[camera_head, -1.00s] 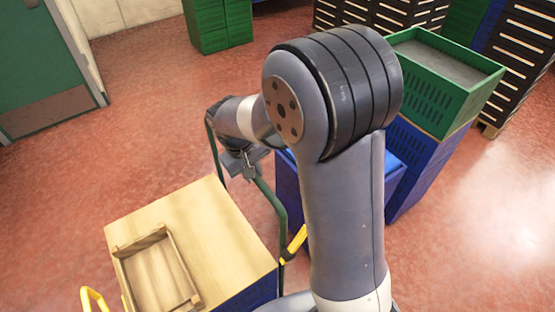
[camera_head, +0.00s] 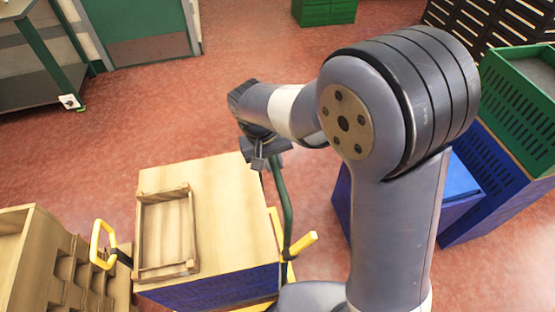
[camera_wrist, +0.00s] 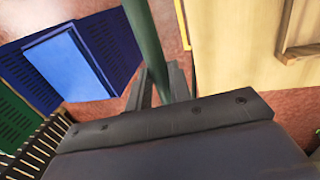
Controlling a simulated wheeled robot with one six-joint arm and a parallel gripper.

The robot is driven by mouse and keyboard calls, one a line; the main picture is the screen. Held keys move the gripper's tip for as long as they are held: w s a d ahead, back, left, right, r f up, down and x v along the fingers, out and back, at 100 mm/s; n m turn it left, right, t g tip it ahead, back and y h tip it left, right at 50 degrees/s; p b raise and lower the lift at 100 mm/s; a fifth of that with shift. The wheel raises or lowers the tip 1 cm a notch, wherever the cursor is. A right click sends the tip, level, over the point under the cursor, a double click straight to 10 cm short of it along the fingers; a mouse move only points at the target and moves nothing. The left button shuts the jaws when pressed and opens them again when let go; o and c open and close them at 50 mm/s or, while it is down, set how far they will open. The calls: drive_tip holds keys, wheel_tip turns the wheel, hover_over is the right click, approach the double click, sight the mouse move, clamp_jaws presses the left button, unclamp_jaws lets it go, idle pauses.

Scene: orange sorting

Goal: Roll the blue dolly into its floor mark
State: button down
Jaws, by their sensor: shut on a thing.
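My gripper (camera_head: 262,155) is shut on a green upright pole (camera_head: 280,195). In the wrist view the pole (camera_wrist: 145,45) passes between the two fingers of my gripper (camera_wrist: 162,85). The pole looks like part of a green handle, and its lower end is hidden. A blue-sided unit with a pale wooden top (camera_head: 225,205) stands close beside it; I cannot tell whether the pole joins it. A blue box with a lighter blue top (camera_head: 460,182) stands to the right, partly behind my arm. I cannot tell which is the dolly. No floor mark shows.
A wooden tray (camera_head: 165,230) lies on the wooden top. Yellow handles (camera_head: 301,245) show nearby. A wooden rack (camera_head: 55,270) stands at lower left, a dark table (camera_head: 35,60) at upper left. A green crate (camera_head: 520,100) tops blue crates at right. Red floor (camera_head: 240,70) is open beyond.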

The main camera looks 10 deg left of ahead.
drive_tip(key=shift+a, duration=0.2)
drive_tip(key=c, duration=1.3)
unclamp_jaws()
drive_tip(key=shift+s+a, duration=0.1)
drive_tip(key=shift+r, duration=0.1)
wheel_tip(320, 180, up, 10)
drive_tip(key=a, duration=0.2)
drive_tip(key=shift+s+r, duration=0.2)
drive_tip(key=shift+s, duration=0.2)
drive_tip(key=d+f, duration=0.1)
drive_tip(key=f, duration=0.2)
drive_tip(key=w+d+f, duration=0.1)
drive_tip(key=f, duration=0.3)
drive_tip(key=d+f, duration=0.1)
drive_tip(key=f, duration=0.2)
drive_tip(key=shift+w+f, duration=0.15)
drive_tip(key=shift+f, duration=0.2)
drive_tip(key=shift+w+d, duration=0.15)
drive_tip(key=shift+d, duration=0.25)
